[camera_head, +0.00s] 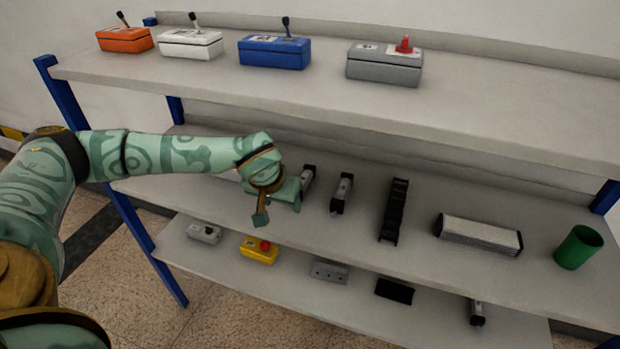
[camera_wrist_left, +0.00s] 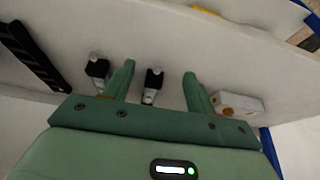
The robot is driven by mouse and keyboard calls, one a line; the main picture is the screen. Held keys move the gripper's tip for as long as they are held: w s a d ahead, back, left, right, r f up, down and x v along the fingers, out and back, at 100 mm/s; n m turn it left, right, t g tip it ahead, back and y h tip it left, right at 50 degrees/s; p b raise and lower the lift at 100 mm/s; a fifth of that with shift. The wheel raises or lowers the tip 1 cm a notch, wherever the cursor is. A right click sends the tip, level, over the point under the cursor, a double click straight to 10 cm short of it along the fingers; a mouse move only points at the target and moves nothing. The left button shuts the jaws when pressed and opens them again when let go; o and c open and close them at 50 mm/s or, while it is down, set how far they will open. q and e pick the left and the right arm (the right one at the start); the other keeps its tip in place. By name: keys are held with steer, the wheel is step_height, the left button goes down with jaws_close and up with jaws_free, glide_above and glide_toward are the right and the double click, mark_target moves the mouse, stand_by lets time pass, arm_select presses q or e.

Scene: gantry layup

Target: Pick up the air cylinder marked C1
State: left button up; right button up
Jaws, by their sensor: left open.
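Two small air cylinders with grey bodies and black ends lie on the middle shelf: a left one (camera_head: 308,176) and a right one (camera_head: 342,193). Their markings are too small to read, so I cannot tell which is C1. My left gripper (camera_head: 279,204) is open at the middle shelf, just left of the left cylinder and partly covering it. In the left wrist view, this cylinder (camera_wrist_left: 150,92) appears between the open fingers (camera_wrist_left: 159,72), not gripped. The other cylinder (camera_wrist_left: 97,70) appears outside the fingers, to the left. My right gripper is not in view.
Right of the cylinders are a black cable chain (camera_head: 393,210), a long grey finned block (camera_head: 478,235) and a green cup (camera_head: 579,247). The lower shelf holds several boxes and another cylinder (camera_head: 476,312). A white box (camera_wrist_left: 240,104) appears beside the right finger.

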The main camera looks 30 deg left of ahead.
arm_select(q)
steer(key=b, duration=0.4)
glide_toward(302, 178)
steer(key=f, duration=0.4)
steer(key=shift+w+f, duration=0.25)
steer(key=shift+w+r, duration=0.1)
steer(key=shift+w, duration=0.15)
steer(key=b+x, duration=0.2)
steer(key=x, duration=0.3)
steer(key=shift+w, duration=0.15)
steer(key=shift+r, duration=0.15)
steer(key=shift+c, duration=0.6)
jaws_close()
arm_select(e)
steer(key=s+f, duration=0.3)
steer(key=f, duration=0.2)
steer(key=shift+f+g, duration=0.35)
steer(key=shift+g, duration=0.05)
arm_select(q)
steer(key=shift+r, duration=0.1)
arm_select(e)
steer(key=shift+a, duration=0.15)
